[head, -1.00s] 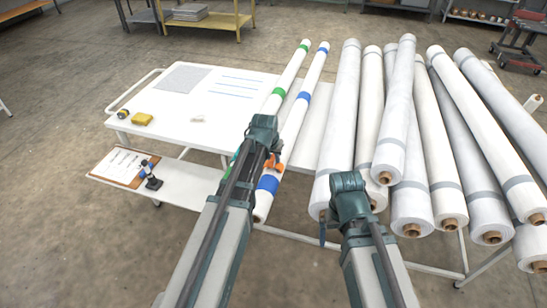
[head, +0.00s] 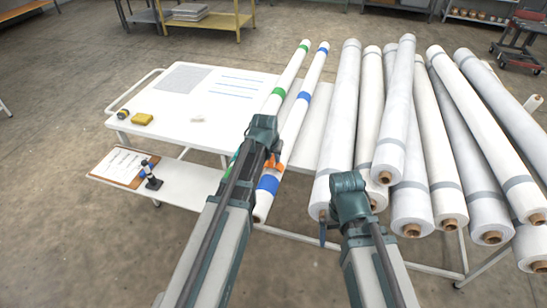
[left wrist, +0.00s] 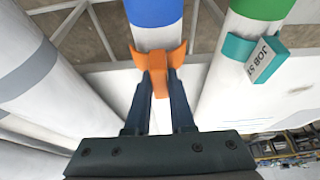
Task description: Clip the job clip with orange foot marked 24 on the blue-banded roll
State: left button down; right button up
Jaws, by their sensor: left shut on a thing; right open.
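The blue-banded roll (head: 300,113) is a thin white roll lying lengthwise on the table. In the left wrist view its blue band (left wrist: 153,10) is at the top. My left gripper (left wrist: 158,80) is shut on the orange clip (left wrist: 157,62), which also shows in the head view (head: 272,161). The clip's flared arms span the roll's white part just beside the blue band. I cannot tell whether it is seated around the roll or only against it. The number 24 is not visible. My right gripper (head: 323,232) is open and empty, low in front of the large rolls.
The green-banded roll (head: 280,91) lies close beside, with a teal clip (left wrist: 254,58) marked JOB on it. Large grey-banded rolls (head: 388,120) crowd the right. A lower shelf (head: 185,180) carries a clipboard (head: 120,166).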

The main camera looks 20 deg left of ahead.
pick_arm(q)
jog(key=shift+f+b, duration=0.55)
jog(key=shift+f, duration=0.05)
dwell(1.0)
jog(key=shift+c, duration=1.1)
grip_release()
jog(key=shift+r, duration=0.15)
jog(key=shift+r+p, duration=3.45)
jog(key=shift+p, duration=0.1)
jog(key=shift+f, duration=0.2)
